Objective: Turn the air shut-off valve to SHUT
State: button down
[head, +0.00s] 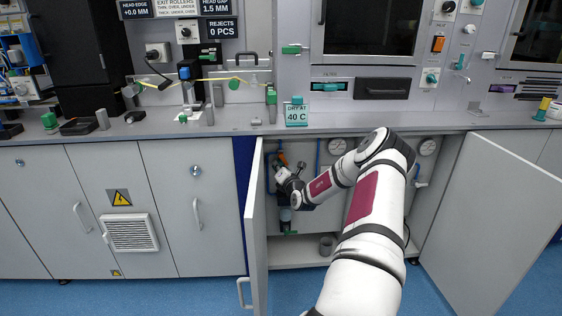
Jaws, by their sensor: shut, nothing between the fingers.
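The cabinet (343,259) under the counter stands open, with blue pipes and fittings inside. My arm reaches into it, and my gripper (277,168) is at its upper left, beside a small orange part (282,158). The gripper is shut and empty; I cannot tell whether it touches the orange part. The orange part may belong to the air shut-off valve, but no label or handle position is readable. A dark fitting with a teal part (285,216) hangs below the gripper. My wrist and forearm hide part of the piping.
The left cabinet door (256,235) stands open close beside my gripper. The right door (495,220) is swung wide. Two round gauges (338,146) (428,147) are on the back panel. A grey cup (326,246) stands on the cabinet floor. The counter edge (220,131) runs above.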

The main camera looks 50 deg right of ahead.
aim_at(287, 164)
jog(key=shift+s+d, duration=0.85)
jog(key=shift+s, duration=0.15)
jog(key=shift+s+d, duration=0.1)
jog(key=shift+s+d+r+p, duration=0.2)
jog(key=shift+s+d+p, duration=0.15)
jog(key=shift+p, duration=0.15)
jog(key=shift+s+d+r+p, duration=0.3)
jog(key=shift+s+r+p, duration=0.1)
jog(key=shift+p, duration=0.1)
jog(key=shift+s+d+r+p, duration=0.15)
jog(key=shift+r+p, duration=0.25)
jog(key=shift+p, duration=0.15)
jog(key=shift+s+d+r+p, duration=0.15)
jog(key=shift+r+p, duration=0.2)
jog(key=shift+p, duration=0.15)
dwell(0.5)
